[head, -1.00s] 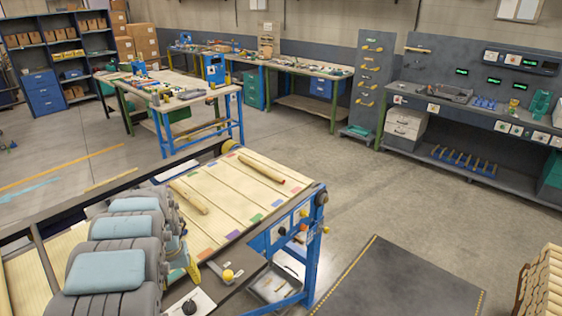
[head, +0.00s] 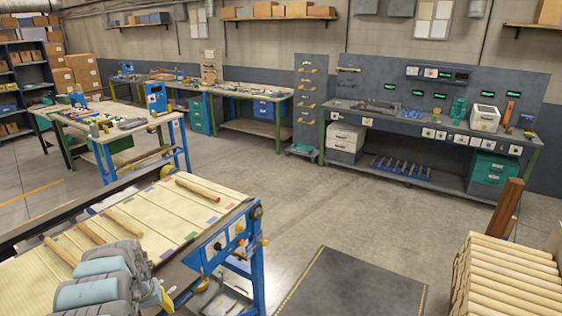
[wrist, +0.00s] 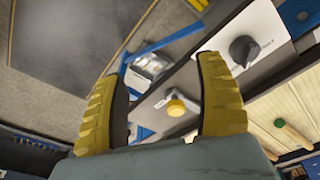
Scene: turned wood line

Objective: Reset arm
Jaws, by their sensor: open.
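My arm reaches in at the lower left of the head view, beside the near end of a slatted pale wood table (head: 150,236). My gripper (wrist: 160,72) shows in the wrist view with two yellow ribbed fingers spread apart and nothing between them. In the head view only a yellow part of the gripper (head: 164,295) shows, partly hidden by my arm.
Several wooden rods, one nearest the back (head: 197,190), lie on the slatted table. A dark floor mat (head: 350,288) lies right of it. A stack of pale rods (head: 508,280) stands at the lower right. Workbenches and a grey bench (head: 385,120) line the back, with open floor between.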

